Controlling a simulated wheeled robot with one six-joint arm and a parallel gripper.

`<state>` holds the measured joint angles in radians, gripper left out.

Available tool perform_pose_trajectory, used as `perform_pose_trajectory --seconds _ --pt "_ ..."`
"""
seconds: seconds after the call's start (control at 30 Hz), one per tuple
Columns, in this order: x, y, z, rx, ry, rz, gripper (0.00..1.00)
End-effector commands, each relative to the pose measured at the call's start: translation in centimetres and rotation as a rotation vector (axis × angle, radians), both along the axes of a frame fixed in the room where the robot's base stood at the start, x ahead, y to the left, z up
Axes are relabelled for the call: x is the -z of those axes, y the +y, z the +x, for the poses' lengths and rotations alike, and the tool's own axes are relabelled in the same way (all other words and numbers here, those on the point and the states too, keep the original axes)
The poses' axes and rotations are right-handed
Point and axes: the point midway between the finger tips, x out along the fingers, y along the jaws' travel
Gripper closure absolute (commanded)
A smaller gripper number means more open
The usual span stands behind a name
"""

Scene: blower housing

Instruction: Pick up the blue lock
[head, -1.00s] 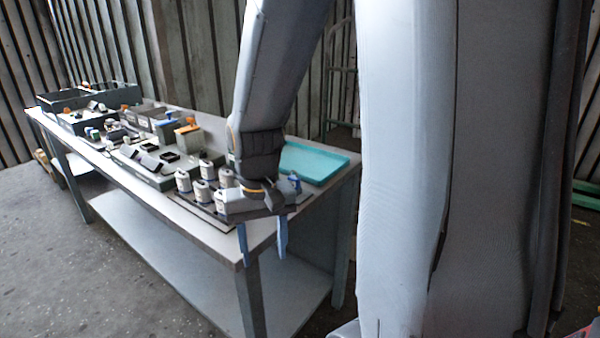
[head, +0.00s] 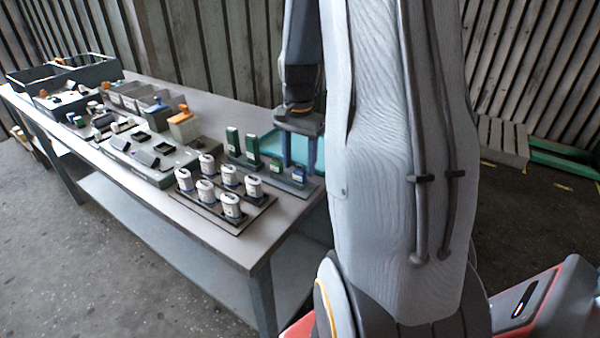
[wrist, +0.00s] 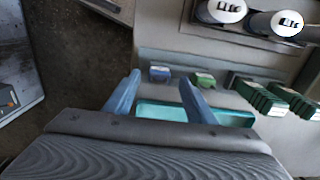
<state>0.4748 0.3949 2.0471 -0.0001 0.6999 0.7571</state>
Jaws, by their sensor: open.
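The blue lock (head: 298,175) is a small blue block on a dark holder near the table's right end. In the wrist view the blue lock (wrist: 159,74) appears between my fingertips in the picture, beyond them. A small green block (head: 276,165) sits beside it and shows in the wrist view (wrist: 204,79). My gripper (head: 298,164) is open and empty, blue fingers pointing down above or just behind the blue lock; the exact gap cannot be told. In the wrist view my gripper (wrist: 160,79) has both fingers apart.
Taller green blocks (head: 252,148) stand to the left in the row. Several white labelled cylinders (head: 231,206) stand on a dark tray in front. A teal tray (head: 268,141) lies behind my fingers. Grey bins and small parts fill the table's far left.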

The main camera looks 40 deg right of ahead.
Motion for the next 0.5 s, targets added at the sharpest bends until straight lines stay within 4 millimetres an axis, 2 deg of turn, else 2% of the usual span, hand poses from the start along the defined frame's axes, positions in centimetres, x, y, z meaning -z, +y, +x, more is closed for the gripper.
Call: perform_pose_trajectory --seconds 0.2,0.5 --pt "2.5 -0.1 -0.2 0.001 0.002 0.002 0.50" --pt "3.0 -0.2 -0.2 0.003 0.000 0.000 0.50"
